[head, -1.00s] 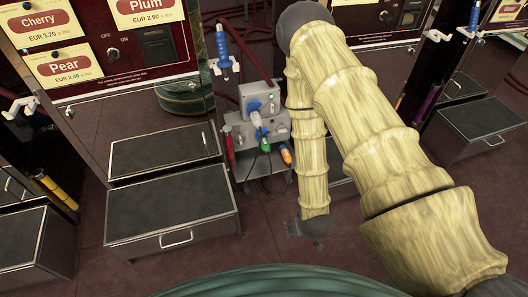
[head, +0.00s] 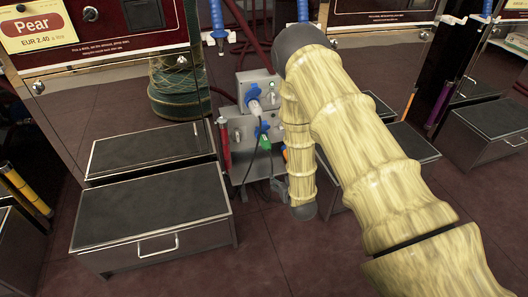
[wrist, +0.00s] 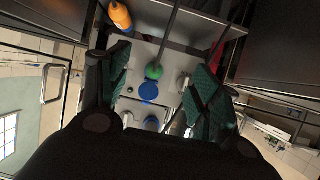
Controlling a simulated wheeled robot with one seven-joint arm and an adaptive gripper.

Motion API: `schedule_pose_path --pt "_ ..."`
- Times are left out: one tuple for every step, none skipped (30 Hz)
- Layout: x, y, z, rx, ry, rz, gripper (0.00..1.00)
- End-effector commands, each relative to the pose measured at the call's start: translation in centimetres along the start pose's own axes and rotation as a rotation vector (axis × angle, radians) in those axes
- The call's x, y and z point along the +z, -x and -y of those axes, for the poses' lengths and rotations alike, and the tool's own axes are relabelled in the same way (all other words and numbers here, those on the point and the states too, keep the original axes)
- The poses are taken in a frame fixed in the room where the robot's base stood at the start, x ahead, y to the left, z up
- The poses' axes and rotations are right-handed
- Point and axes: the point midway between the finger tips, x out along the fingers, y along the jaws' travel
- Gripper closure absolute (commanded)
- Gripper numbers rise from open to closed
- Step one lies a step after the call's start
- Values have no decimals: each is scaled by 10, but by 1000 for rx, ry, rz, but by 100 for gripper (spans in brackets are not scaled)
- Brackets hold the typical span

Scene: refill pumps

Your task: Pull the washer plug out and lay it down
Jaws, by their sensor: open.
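A grey socket box (head: 256,92) on the stand holds a white and blue plug (head: 254,106) with a cable. No label shows which one is the washer plug. The wrist view shows the green plug (wrist: 153,71), a blue socket cover (wrist: 149,91) and the orange plug (wrist: 120,15). My gripper (wrist: 158,60) is open and empty, its green-padded fingers spread either side of the green plug in the picture. I cannot tell its distance from the plug.
A dark two-step unit (head: 150,225) with a drawer stands left of the stand. Another step unit (head: 487,130) is at the right. A red cylinder (head: 224,143) hangs at the stand's left side. The floor in front is clear.

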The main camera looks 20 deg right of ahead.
Motion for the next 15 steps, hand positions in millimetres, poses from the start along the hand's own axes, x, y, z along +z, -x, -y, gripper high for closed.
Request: schedule_pose_path --pt "8 -18 0 -4 2 -38 36" --pt "6 -25 0 -6 2 -60 36" --pt "4 -34 0 -9 3 -90 36" --pt "2 -41 0 -12 4 -113 36" --pt "0 -47 0 -14 5 -135 36" --pt "-3 -56 0 -18 6 -166 36" --pt "-5 -62 0 -21 7 -188 36" --pt "-6 -68 0 -23 8 -210 36" --pt "-9 -75 0 -27 9 -240 36" --pt "-11 -81 0 -30 10 -260 36" --pt "-13 -85 0 -33 10 -281 36" --pt "-16 -92 1 -37 11 -307 36" --pt "-19 -96 1 -40 11 -325 36" --pt "-21 -99 1 -43 11 -343 36" --pt "-23 -103 1 -46 12 -363 36"
